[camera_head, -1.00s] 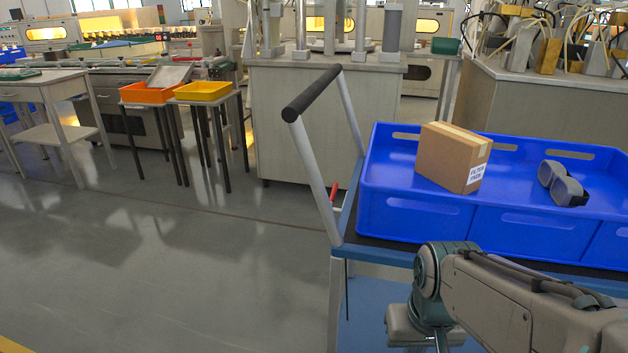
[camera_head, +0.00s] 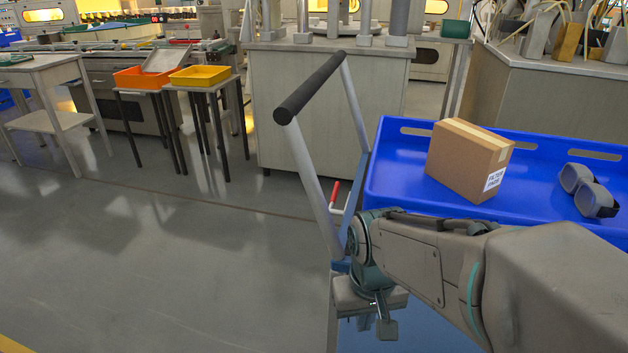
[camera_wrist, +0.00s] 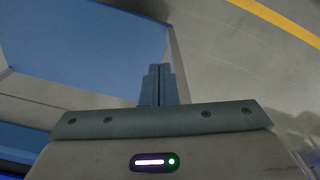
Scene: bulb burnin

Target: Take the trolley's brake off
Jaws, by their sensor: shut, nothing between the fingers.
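The trolley has a push handle with a black grip bar (camera_head: 310,88) on two grey posts. My gripper (camera_head: 386,328) hangs below my wrist, over the trolley's blue lower shelf (camera_head: 350,338), near and right of the lever in the picture. In the wrist view its fingers (camera_wrist: 158,72) are shut and empty, above the blue shelf near its edge. The lever is not visible there.
A grey cabinet (camera_head: 300,110) stands behind the handle. Small tables with orange (camera_head: 140,78) and yellow (camera_head: 200,76) trays stand left. The floor left of the trolley is clear.

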